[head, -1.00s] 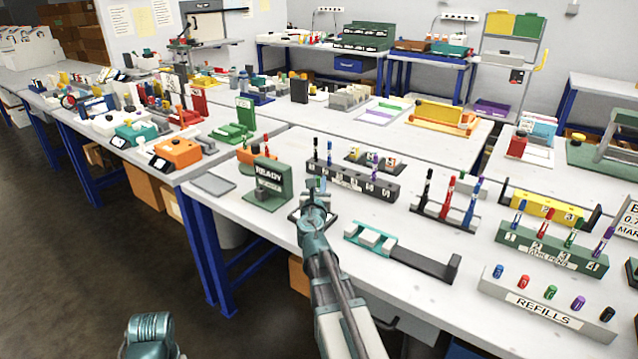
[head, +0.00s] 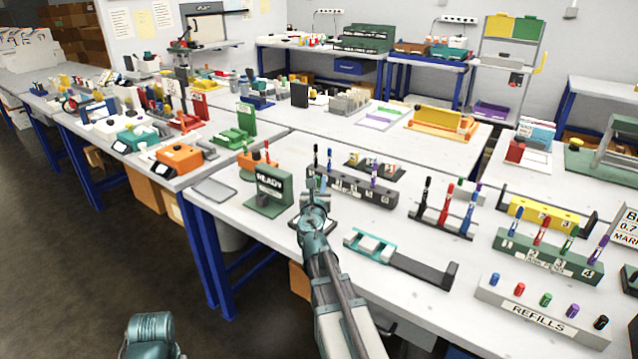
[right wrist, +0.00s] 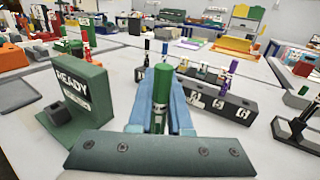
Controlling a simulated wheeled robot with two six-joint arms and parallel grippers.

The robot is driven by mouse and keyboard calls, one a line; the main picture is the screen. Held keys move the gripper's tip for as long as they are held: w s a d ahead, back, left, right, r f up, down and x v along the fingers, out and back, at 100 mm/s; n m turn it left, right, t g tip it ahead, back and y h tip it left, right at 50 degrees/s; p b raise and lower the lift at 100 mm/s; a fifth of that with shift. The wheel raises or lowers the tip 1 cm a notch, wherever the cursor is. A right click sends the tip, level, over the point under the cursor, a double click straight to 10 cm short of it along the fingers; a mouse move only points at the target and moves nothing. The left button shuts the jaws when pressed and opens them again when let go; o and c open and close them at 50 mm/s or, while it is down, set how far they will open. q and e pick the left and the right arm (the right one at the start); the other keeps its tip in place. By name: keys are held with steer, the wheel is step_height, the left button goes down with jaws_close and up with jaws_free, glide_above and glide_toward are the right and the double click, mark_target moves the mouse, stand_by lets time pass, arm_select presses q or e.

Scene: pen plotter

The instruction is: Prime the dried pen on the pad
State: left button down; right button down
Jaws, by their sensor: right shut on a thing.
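My right gripper (head: 313,198) is shut on a green-capped pen (right wrist: 161,84). In the right wrist view the pen stands roughly upright between the blue fingers (right wrist: 161,118). Its lower part and tip are hidden by the fingers and wrist plate. A small dark square pad (head: 296,222) lies on the table at the gripper, partly covered by it. Whether the pen touches the pad cannot be seen. The green READY stand (head: 269,189) is just left of the gripper; it also shows in the right wrist view (right wrist: 82,88). My left gripper is out of view.
A dark numbered pen rack (head: 350,186) stands close behind the right gripper. A teal-ended dark fixture (head: 412,262) lies to its right. Further right are a black pen stand (head: 440,224), a green pen rack (head: 548,258) and the REFILLS rack (head: 540,318). A flat grey tray (head: 213,190) lies left.

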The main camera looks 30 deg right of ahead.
step_height(320, 180, up, 5)
steer(key=p, duration=0.4)
stand_by(0.4)
